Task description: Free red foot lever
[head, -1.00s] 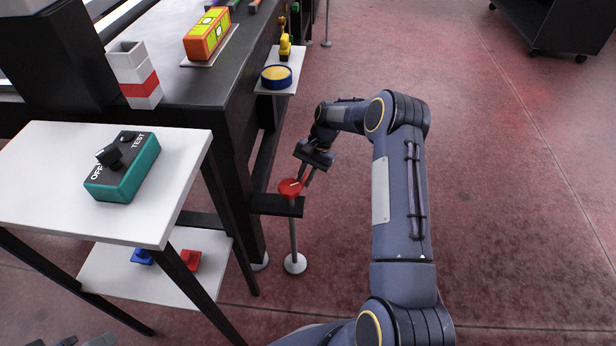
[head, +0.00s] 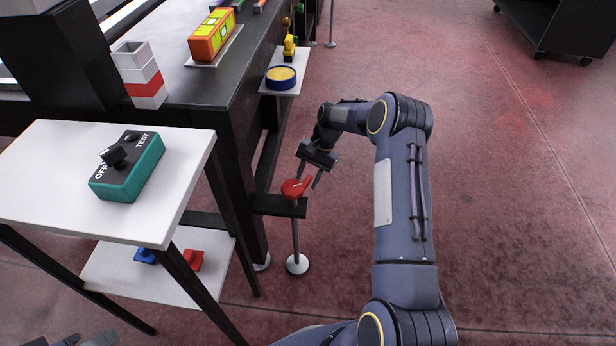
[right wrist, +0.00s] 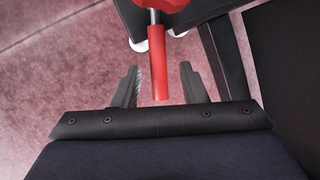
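The red foot lever (head: 291,189) sits on a small black ledge at the table's lower side. Its red handle (right wrist: 157,65) runs between the two fingers of my right gripper (right wrist: 160,84) in the right wrist view, with a gap on both sides. My right gripper (head: 308,177) is open, just above and around the handle in the head view. The lever's hub shows only partly at the top of the right wrist view. Only the tips of my left gripper (head: 85,341) show at the bottom left edge; its opening is unclear.
The black ledge (head: 268,203) sits above a thin post with a round foot (head: 297,264). A white side table (head: 60,215) carries a teal switch box (head: 128,168); its lower shelf holds blue and red pieces. A blue-yellow button (head: 281,77) is farther back.

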